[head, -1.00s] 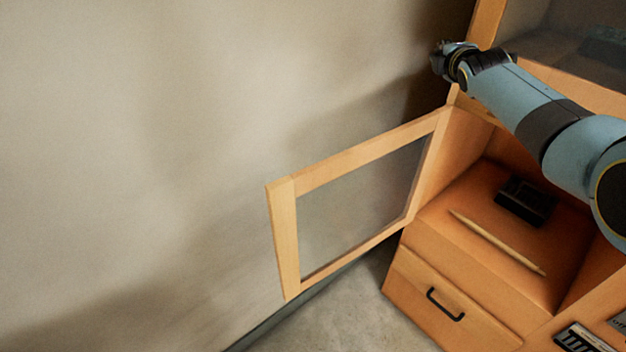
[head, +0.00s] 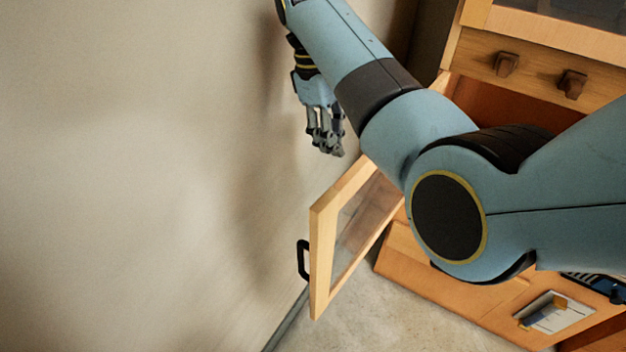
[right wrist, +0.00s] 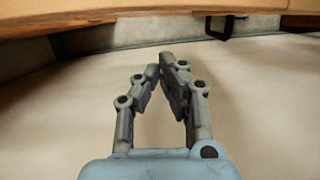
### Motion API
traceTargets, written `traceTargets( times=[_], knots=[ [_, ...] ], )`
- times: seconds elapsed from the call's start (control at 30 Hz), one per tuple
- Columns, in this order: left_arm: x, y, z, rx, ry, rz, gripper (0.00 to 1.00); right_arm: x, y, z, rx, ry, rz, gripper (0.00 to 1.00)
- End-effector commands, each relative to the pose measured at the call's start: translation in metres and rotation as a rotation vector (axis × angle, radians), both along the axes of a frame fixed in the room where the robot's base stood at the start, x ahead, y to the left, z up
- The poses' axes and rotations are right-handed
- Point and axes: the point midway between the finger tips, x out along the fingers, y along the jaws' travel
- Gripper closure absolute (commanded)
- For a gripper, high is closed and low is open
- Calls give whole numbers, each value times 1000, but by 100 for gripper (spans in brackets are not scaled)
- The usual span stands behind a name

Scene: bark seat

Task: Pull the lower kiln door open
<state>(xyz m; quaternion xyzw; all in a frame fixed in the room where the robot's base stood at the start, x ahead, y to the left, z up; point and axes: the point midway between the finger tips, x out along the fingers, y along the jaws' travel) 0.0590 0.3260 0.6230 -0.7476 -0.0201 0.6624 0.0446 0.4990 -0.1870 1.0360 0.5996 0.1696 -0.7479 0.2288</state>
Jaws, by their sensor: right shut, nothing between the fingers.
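The lower kiln door (head: 322,262), a pale wood frame with a clear pane, stands swung open from the cabinet toward the wall. Its black handle (head: 303,259) shows on its wall-facing side. My right gripper (head: 328,150) is shut and empty, above the door's top rail and beside the wall, apart from the handle. In the right wrist view its fingers (right wrist: 160,65) point toward a wooden edge (right wrist: 120,20) along the top, with a dark handle (right wrist: 222,28) beyond them. My right arm hides part of the door's hinge side. My left gripper is out of view.
The beige wall (head: 150,180) is close on the left. The cabinet has two brown knobs (head: 506,64) on an upper panel and a lower drawer front (head: 440,285). A white card (head: 555,313) is at lower right. Concrete floor (head: 345,320) is clear below the door.

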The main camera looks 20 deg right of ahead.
Motion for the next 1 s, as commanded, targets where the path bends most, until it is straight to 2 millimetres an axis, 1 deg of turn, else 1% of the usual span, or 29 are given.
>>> traceTargets(
  times=[0.03, 0.13, 0.27, 0.37, 0.47, 0.6, 0.7, 0.8, 1.0],
  knots=[
    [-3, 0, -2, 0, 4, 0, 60, -6, 2, -1, 2, 19, -13, 100],
    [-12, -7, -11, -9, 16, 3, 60, -11, 2, -9, 3, 34, -22, 100],
    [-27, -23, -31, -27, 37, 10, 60, -14, 0, -30, 3, 32, -21, 100],
    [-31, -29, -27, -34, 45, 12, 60, -19, -3, -45, 2, 36, -20, 100],
    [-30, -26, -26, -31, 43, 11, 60, -22, -6, -61, 2, 34, -20, 100],
    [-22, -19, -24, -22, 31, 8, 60, -26, -8, -81, 2, 33, -19, 100],
    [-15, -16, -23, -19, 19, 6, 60, -28, -9, -90, 3, 31, -19, 100],
    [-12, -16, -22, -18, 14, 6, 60, -29, -10, -94, 3, 31, -19, 100],
    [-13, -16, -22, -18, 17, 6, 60, -29, -10, -96, 3, 30, -19, 100]
  ],
)
